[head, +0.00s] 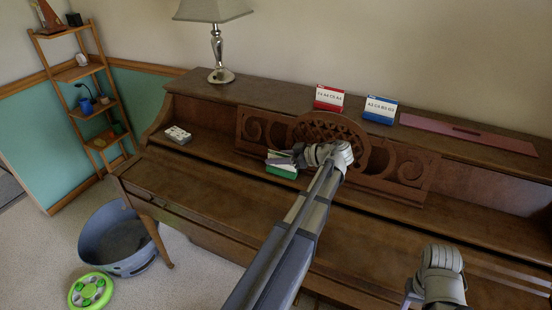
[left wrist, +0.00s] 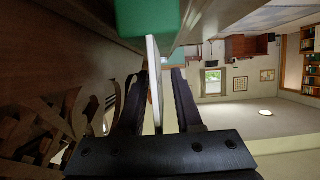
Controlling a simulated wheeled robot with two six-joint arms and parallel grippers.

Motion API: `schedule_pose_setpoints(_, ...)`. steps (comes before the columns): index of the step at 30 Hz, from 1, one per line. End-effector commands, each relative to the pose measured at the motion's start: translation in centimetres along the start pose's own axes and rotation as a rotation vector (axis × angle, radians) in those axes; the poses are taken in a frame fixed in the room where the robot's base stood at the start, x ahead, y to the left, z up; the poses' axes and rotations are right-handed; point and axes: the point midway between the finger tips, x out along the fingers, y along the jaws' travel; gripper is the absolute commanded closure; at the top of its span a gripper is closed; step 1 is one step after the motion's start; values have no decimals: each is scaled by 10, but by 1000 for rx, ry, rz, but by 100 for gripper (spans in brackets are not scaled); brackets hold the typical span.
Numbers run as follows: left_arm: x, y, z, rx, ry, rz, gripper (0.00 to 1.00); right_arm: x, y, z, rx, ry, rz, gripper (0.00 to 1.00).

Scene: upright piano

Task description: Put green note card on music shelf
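The green note card (head: 281,173), white with a green lower edge, is at the foot of the carved wooden music stand (head: 385,181), left of its middle. My left gripper (head: 284,159) is at the card and partly covers it. In the left wrist view, the card (left wrist: 154,75) shows as a thin white edge with a green base, between the fingers of the left gripper (left wrist: 157,95). Gaps show on both sides, so the fingers look open around it. My right gripper (head: 411,296) is low at right, over the piano's front; its fingers are mostly hidden.
A red card (head: 329,98) and a blue card (head: 380,110) stand on the piano top, with a lamp (head: 219,60) at left and a flat reddish board (head: 467,134) at right. A small white stack (head: 178,134) sits left of the stand.

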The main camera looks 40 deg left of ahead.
Motion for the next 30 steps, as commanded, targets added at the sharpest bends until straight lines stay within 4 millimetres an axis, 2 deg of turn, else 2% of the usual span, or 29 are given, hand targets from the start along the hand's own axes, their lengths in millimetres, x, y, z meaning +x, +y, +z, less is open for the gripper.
schedule_pose_setpoints(2,-3,0,-5,0,0,0,66,-6,1,0,0,0,0,50)
schedule_pose_setpoints(5,-19,1,-5,2,0,4,66,-12,1,1,0,0,0,50)
schedule_pose_setpoints(12,-70,1,-6,2,0,3,66,-32,3,2,0,0,0,50)
schedule_pose_setpoints(18,-103,1,-5,1,0,3,66,-44,4,3,1,0,0,50)
schedule_pose_setpoints(24,-119,0,-3,1,0,1,66,-48,5,3,1,0,0,50)
schedule_pose_setpoints(30,-121,0,-2,0,0,0,66,-48,5,3,1,0,0,50)
